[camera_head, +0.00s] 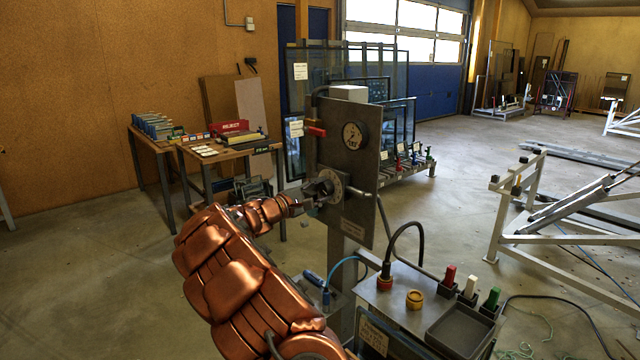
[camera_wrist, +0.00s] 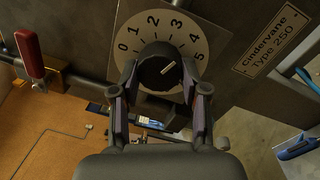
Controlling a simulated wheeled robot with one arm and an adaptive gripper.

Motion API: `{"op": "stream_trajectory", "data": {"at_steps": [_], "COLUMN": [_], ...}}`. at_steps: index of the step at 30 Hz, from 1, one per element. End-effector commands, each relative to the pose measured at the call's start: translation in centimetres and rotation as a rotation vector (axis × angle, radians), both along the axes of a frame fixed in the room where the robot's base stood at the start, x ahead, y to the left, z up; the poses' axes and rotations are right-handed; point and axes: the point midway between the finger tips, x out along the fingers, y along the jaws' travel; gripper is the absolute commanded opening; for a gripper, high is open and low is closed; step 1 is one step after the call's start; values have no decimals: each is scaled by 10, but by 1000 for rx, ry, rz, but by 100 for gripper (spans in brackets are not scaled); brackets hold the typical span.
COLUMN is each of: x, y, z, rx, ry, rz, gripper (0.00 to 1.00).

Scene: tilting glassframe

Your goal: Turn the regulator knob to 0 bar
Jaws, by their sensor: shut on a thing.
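The regulator knob (camera_wrist: 160,68) is black and round with a white pointer mark. It sits in front of a pale dial (camera_wrist: 150,20) numbered 0 to 5, and the mark points up and right, at about 4. My gripper (camera_wrist: 160,78) has a finger on each side of the knob and is shut on it. In the head view, my gripper (camera_head: 318,192) reaches the dial (camera_head: 335,180) on the upright grey panel (camera_head: 362,210), hiding most of the knob. A round gauge (camera_head: 355,135) sits above it; its reading is too small to tell.
A red-handled lever (camera_wrist: 30,55) is left of the dial; it also shows in the head view (camera_head: 317,131). A plate reading "Cindervane Type 250" (camera_wrist: 277,38) is on the right. A grey bench (camera_head: 400,300) with several coloured fittings stands below the panel. White frames (camera_head: 520,215) stand at right.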

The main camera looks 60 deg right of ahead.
Motion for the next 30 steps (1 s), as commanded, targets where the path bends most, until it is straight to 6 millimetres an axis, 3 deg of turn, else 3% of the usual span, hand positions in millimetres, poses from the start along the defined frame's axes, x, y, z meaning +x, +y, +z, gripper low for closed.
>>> {"op": "stream_trajectory", "data": {"at_steps": [30], "x": [-5], "y": [1], "z": [2], "rx": [264], "ry": [929], "rz": [-1], "gripper": [10]}}
